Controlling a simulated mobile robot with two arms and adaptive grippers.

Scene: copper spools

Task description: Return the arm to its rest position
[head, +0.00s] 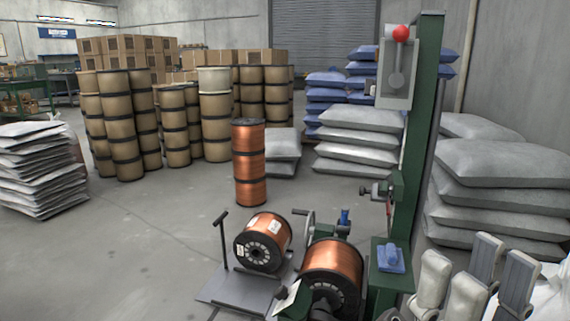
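My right gripper (474,280) is at the bottom right corner, with pale and grey fingers pointing up. The fingers stand apart and I see nothing held between them. My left gripper is not in view. One copper spool (270,234) lies on its side on a grey platform (222,289). Another copper spool (334,265) sits at the green machine (406,190), left of my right gripper. A stack of copper spools (249,165) stands upright on the floor behind. No gripper touches a spool.
The machine's tall green post, with a red knob (400,32) on its lever, rises left of my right gripper. Grey sacks (500,195) are piled behind the gripper. Flat white bags (40,170) are stacked at the left. The floor at left centre is clear.

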